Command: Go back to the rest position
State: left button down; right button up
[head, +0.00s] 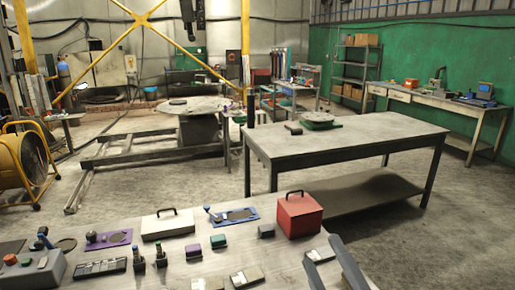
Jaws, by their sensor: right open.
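My right gripper (321,248) comes in at the bottom right edge, over the near right part of the front workbench (180,272). Its two dark grey fingers are apart with nothing between them. The fingers stand just in front of a red box with a black handle (299,215). The rest of my right arm is out of the frame. My left gripper is not in view.
The front bench holds a white case (168,225), a blue-framed plate with a lever (234,216), a grey control box (33,268) and several small blocks. Beyond stand a metal table (350,138), a yellow fan (25,162) and a round turntable (190,106). Open floor lies between.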

jog(key=s+d+f+m+g+h, duration=0.2)
jog(key=d+f+m+g+h, duration=0.15)
jog(key=f, duration=0.45)
jog(key=s+d+f+m+g+h, duration=0.25)
jog(key=f+m, duration=0.25)
jog(key=f, duration=0.3)
jog(key=s+d+f+m+g+h, duration=0.2)
jog(key=d+f+m+g, duration=0.15)
jog(key=f, duration=0.45)
jog(key=s+f+m+g, duration=0.2)
jog(key=s+f+g, duration=0.2)
jog(key=s+f, duration=0.45)
jog(key=s+f+m+g, duration=0.2)
jog(key=s+f+g, duration=0.25)
jog(key=s, duration=0.75)
notch_tip(320, 180, down, 28)
jog(key=s+g, duration=0.1)
jog(key=s+d+f+g, duration=0.1)
jog(key=s+d+f, duration=0.1)
jog(key=s+f, duration=1.6)
jog(key=shift+s+d+f, duration=0.15)
jog(key=shift+s+d, duration=0.05)
jog(key=shift+d, duration=0.1)
